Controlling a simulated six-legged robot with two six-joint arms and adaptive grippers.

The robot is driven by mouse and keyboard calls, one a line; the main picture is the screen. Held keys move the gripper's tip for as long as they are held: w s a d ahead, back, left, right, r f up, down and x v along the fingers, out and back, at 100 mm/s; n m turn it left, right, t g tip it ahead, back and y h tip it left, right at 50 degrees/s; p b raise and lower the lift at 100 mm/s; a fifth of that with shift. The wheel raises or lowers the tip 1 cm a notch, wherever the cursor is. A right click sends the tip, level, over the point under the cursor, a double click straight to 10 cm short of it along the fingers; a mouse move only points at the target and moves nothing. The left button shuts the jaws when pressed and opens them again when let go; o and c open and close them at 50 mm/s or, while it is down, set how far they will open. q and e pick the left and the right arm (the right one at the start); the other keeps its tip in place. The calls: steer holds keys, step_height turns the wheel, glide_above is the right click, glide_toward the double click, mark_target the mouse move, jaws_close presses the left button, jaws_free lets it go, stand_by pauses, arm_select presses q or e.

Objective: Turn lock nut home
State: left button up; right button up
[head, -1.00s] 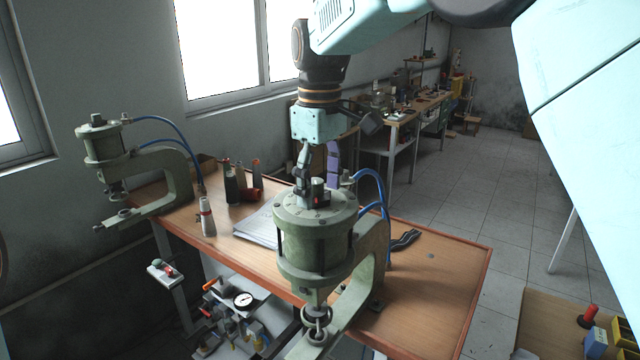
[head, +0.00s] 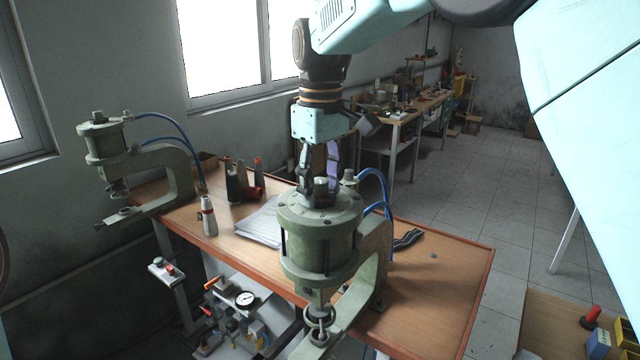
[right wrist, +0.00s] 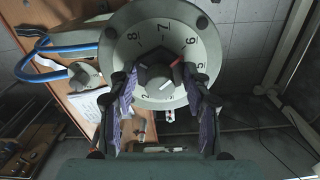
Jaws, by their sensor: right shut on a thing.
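The near press has a round green cylinder (head: 320,245) with a numbered dial on top. A small dark nut-like knob (head: 321,187) stands at the dial's centre. In the right wrist view the knob (right wrist: 158,78) has a pale bar across it and a red pointer beside it, and dial numbers ring it. My right gripper (head: 320,178) comes down from above with one finger on each side of the knob and is shut on it. In the right wrist view its purple-padded fingers flank the knob; the exact contact is hard to see. My left gripper is not in view.
A second green press (head: 140,170) stands at the table's left end. Blue hoses run beside both presses. A black strip (head: 407,239) lies right of the near press. The wooden table (head: 440,290) is mostly bare at right.

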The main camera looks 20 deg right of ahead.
steer(key=m, duration=1)
steer(key=shift+a+m, duration=0.1)
steer(key=shift+m, duration=0.3)
stand_by(0.3)
steer(key=o, duration=1.2)
steer(key=shift+s+r, duration=0.15)
steer(key=shift+s, duration=0.1)
steer(key=shift+c, duration=0.2)
steer(key=shift+w, duration=0.1)
steer(key=shift+w, duration=0.1)
